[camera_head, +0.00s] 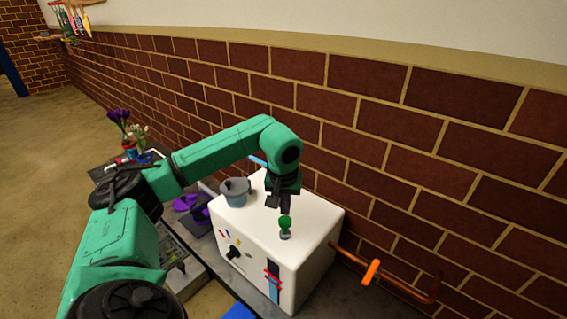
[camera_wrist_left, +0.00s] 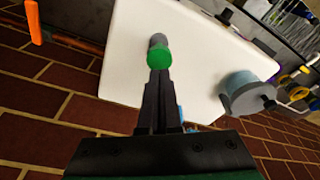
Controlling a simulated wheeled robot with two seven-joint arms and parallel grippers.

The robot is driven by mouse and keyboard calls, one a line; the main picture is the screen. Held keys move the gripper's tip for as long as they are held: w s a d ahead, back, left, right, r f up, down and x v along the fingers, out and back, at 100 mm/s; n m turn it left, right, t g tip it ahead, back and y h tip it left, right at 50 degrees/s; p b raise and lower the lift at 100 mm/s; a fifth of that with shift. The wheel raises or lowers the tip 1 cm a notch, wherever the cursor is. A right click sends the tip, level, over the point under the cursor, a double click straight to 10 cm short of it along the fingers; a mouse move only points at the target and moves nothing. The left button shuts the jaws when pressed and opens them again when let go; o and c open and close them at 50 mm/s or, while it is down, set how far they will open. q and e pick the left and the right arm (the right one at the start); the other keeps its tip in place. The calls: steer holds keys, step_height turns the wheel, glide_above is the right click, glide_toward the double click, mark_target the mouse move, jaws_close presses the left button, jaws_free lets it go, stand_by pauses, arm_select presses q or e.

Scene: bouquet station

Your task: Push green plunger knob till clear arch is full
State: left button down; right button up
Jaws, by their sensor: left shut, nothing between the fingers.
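The green plunger knob (camera_head: 285,222) stands on a short grey stem on top of the white machine (camera_head: 312,222). My left gripper (camera_head: 286,208) is shut and empty, pointing down just above and behind the knob. In the left wrist view the green knob (camera_wrist_left: 159,57) shows right at the tips of my shut left gripper (camera_wrist_left: 160,74); whether they touch I cannot tell. I cannot clearly make out the clear arch; a light blue piece (camera_head: 257,161) shows partly behind my arm. My right gripper is not in view.
A grey pot (camera_head: 235,192) sits on the machine's far left corner. The machine's front has a black dial (camera_head: 234,252) and a blue strip with red marks (camera_head: 273,283). An orange-handled copper pipe (camera_head: 371,271) runs at the right. A brick wall (camera_head: 370,130) stands close behind.

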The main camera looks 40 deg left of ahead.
mark_target(285, 220)
arm_select(q)
steer(key=shift+f, duration=0.15)
steer(key=shift+f+b, duration=1.3)
steer(key=shift+f, duration=0.85)
steer(key=shift+r, duration=0.15)
step_height(285, 220, up, 4)
steer(key=p, duration=0.5)
steer(key=shift+r, duration=0.25)
steer(key=shift+f, duration=0.1)
